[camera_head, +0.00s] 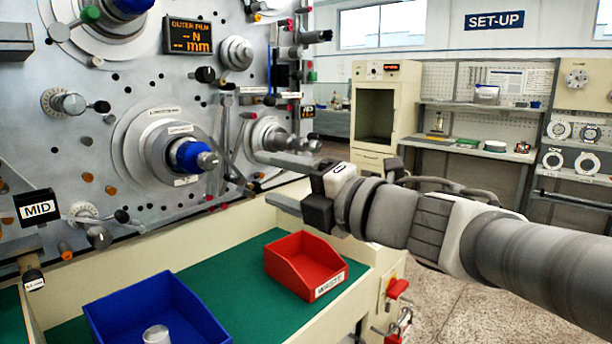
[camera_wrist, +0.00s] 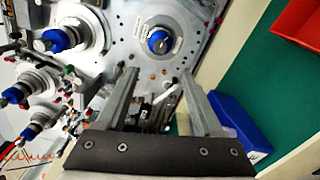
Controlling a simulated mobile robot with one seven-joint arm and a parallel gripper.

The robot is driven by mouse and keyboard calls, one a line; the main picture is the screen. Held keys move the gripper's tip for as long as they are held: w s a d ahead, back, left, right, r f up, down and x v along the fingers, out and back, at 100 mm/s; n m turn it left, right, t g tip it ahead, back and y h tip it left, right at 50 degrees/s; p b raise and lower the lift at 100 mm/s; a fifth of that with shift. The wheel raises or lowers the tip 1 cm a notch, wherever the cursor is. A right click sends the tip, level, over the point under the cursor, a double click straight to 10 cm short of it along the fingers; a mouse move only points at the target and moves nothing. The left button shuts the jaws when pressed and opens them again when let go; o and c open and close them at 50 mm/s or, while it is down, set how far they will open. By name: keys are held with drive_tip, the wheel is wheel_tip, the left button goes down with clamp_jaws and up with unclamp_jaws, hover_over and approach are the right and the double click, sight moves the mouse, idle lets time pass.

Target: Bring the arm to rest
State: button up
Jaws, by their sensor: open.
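My arm reaches in from the right in the head view. My gripper (camera_head: 264,178) is in front of the machine panel (camera_head: 130,90), above the green worktop. Its two fingers are spread apart with nothing visible between them. In the wrist view my gripper (camera_wrist: 158,72) also shows both fingers apart, pointing toward the panel. A spindle with a blue hub (camera_wrist: 158,40) appears beyond the fingertips there. In the head view, a spindle with a blue hub (camera_head: 187,155) is left of my gripper.
A red bin (camera_head: 305,262) labelled WASTE stands on the green worktop (camera_head: 225,285), below my gripper. A blue bin (camera_head: 150,300) with a pale cylinder (camera_head: 156,335) inside is nearer, at left. Several spindles and knobs project from the panel. Open floor (camera_head: 450,260) lies right.

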drive_tip(key=shift+s+d, duration=0.2)
